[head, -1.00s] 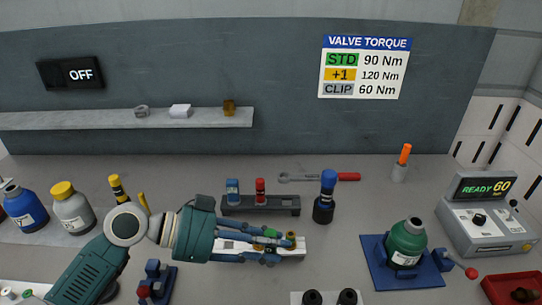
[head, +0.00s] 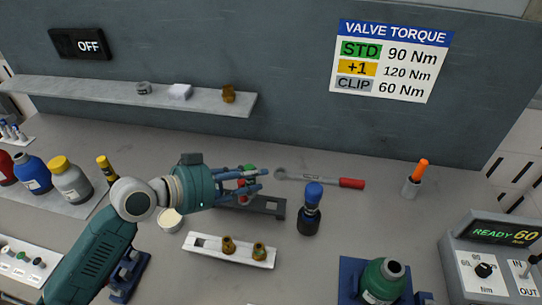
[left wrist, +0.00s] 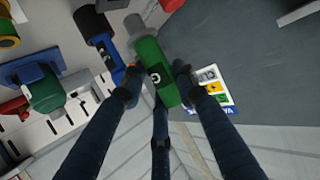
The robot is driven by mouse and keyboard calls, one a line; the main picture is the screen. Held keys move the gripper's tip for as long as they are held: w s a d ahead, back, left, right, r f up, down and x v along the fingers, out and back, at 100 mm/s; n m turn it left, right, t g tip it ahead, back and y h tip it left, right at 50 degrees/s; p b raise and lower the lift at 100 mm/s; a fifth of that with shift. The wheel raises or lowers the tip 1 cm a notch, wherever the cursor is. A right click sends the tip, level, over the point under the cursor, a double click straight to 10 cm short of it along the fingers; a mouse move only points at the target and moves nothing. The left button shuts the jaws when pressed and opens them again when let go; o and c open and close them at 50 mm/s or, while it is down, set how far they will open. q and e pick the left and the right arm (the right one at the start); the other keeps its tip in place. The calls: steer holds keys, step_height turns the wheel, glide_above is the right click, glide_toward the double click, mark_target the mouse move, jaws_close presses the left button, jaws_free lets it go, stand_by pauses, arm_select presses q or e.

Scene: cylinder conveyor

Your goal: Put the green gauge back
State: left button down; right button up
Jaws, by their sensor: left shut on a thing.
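The green gauge (left wrist: 150,72) is between the fingers of my left gripper in the left wrist view, a grey end at its top. In the head view my left gripper (head: 250,182) is shut on it at the dark rack (head: 268,208); a bit of green (head: 249,169) shows among the fingers. A red gauge (head: 243,186) shows partly behind the fingers. The blue gauge's place on the rack is hidden by the hand. I cannot tell whether the green gauge touches the rack. My right gripper is out of view.
A blue-capped tool in a dark holder (head: 310,212) stands just right of the rack. A wrench (head: 320,179) lies behind. A white tray with brass fittings (head: 205,243) lies in front. A green bottle (head: 383,281) stands front right; blue (head: 33,175) and grey bottles stand left.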

arm_select(q)
steer(key=w+d+p, duration=0.1)
steer(key=w+d, duration=0.1)
steer(key=d, duration=0.3)
steer(key=shift+h, duration=0.3)
steer(key=f+b, duration=0.1)
steer(key=f, duration=0.1)
steer(key=f+b, duration=0.1)
steer(key=b, duration=0.1)
steer(key=f+b, duration=0.2)
steer(key=shift+w+d+f, duration=0.1)
steer(key=shift+w+f, duration=0.15)
steer(key=shift+f, duration=0.1)
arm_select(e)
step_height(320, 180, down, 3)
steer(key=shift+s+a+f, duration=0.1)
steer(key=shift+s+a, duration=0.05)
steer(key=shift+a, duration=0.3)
arm_select(q)
steer(key=shift+f+b, duration=1.55)
steer(key=shift+f, duration=0.15)
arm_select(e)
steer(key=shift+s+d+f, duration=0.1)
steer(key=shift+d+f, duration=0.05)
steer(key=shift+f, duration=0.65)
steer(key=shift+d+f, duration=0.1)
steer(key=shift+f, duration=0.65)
arm_select(q)
steer(key=c, duration=1.3)
jaws_free()
